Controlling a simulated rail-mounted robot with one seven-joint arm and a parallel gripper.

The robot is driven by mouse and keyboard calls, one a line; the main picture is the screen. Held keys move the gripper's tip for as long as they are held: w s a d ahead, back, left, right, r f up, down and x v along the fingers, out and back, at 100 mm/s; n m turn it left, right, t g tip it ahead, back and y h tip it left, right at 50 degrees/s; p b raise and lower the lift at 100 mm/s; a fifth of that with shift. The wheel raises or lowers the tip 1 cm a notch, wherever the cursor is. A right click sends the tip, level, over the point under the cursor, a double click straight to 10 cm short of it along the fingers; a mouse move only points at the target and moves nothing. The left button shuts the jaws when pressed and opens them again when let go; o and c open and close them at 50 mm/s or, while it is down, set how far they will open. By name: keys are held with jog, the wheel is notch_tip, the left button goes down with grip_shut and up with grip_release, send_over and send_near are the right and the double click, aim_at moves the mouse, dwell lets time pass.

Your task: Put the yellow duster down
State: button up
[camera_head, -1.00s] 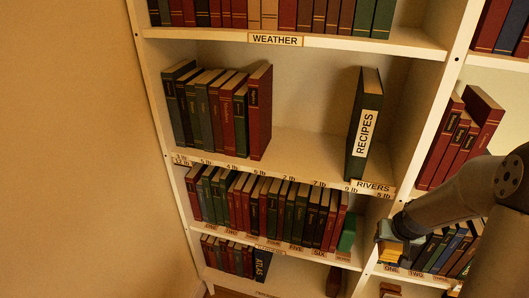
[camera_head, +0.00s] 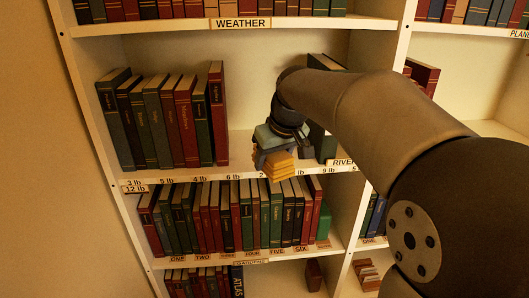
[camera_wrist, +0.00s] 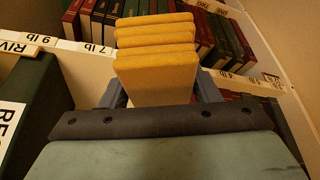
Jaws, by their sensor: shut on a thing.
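The yellow duster (camera_head: 277,165) hangs from my gripper (camera_head: 270,150) in front of the middle shelf, right of the row of books. In the wrist view the duster (camera_wrist: 155,70) shows as several stacked yellow folds between the two dark fingers of my gripper (camera_wrist: 160,92). My gripper is shut on it. In the head view the duster overlaps the front edge of the shelf (camera_head: 215,172), so I cannot tell how far in it is.
Upright books (camera_head: 165,120) fill the left of the middle shelf. The RECIPES book (camera_wrist: 30,100) stands to the right, partly hidden by my arm in the head view. A bare stretch of shelf (camera_head: 242,145) lies between them. A full row of books (camera_head: 235,215) is below.

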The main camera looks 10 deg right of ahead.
jog(key=w+p, duration=0.2)
jog(key=w, duration=0.3)
jog(key=w+d+f+p, duration=0.1)
jog(key=w, duration=0.5)
jog(key=w+p, duration=0.2)
jog(key=w, duration=0.3)
jog(key=shift+w+d+f+p, duration=0.15)
jog(key=shift+w+f+p, duration=0.15)
jog(key=shift+w, duration=0.1)
notch_tip(320, 180, down, 4)
jog(key=shift+s+f+p, duration=0.1)
jog(key=shift+f+p, duration=0.15)
jog(key=shift+p, duration=0.35)
jog(key=shift+w+f+p, duration=0.25)
jog(key=shift+f+p, duration=0.1)
jog(key=shift+f, duration=0.1)
jog(key=shift+f, duration=0.1)
jog(key=shift+f+b, duration=0.2)
jog(key=shift+b, duration=0.1)
jog(key=o, duration=1)
jog(key=shift+r, duration=0.1)
